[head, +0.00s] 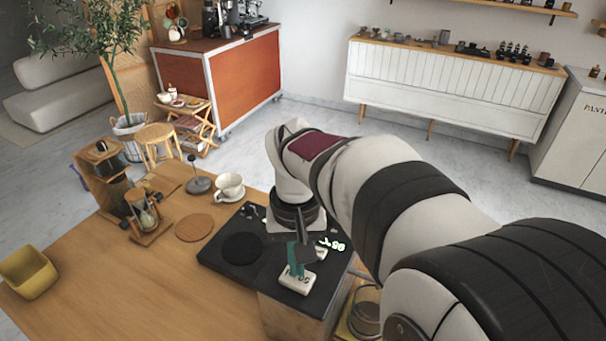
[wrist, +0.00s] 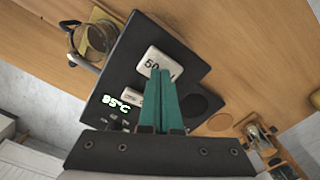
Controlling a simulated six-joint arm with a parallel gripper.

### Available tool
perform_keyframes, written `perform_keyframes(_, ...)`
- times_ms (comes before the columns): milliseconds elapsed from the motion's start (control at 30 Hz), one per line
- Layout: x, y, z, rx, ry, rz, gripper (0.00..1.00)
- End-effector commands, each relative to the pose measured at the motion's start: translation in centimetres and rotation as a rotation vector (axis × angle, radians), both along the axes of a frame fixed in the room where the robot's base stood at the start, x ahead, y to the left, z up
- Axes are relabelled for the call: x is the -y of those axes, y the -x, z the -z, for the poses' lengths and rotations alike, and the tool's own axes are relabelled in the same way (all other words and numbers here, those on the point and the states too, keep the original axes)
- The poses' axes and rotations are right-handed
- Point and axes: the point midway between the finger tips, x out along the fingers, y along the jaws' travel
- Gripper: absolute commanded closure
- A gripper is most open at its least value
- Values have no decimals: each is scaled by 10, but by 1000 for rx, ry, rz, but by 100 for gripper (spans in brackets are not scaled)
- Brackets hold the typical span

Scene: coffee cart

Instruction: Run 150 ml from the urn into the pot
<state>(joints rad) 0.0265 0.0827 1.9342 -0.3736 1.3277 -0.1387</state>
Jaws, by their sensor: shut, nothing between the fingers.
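The urn (head: 228,262) has a black top with a glowing 95°C readout, which also shows in the wrist view (wrist: 117,105). A white button marked 50 (head: 297,283) is on that top; it also shows in the wrist view (wrist: 155,60). A second white button (wrist: 131,97) is partly hidden by my fingers. My gripper (head: 294,270) is shut and empty, its teal fingertips at the button marked 50; I cannot tell whether they touch it. The glass pot (head: 366,311) stands beside the urn, partly hidden by my arm; it also shows in the wrist view (wrist: 97,42).
A cup on a saucer (head: 230,190), a cork coaster (head: 194,228), a tamper-like tool (head: 198,184), an hourglass stand (head: 146,218) and a yellow bowl (head: 28,274) are on the wooden counter (head: 130,300). The counter's front left is clear.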

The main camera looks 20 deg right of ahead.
Motion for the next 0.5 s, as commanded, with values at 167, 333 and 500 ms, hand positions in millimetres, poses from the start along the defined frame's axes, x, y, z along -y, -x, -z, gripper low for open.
perform_keyframes(167,0,0,5,0,0,0,100)
perform_keyframes(333,0,0,9,0,0,1,100)
perform_keyframes(500,0,0,13,-1,0,1,100)
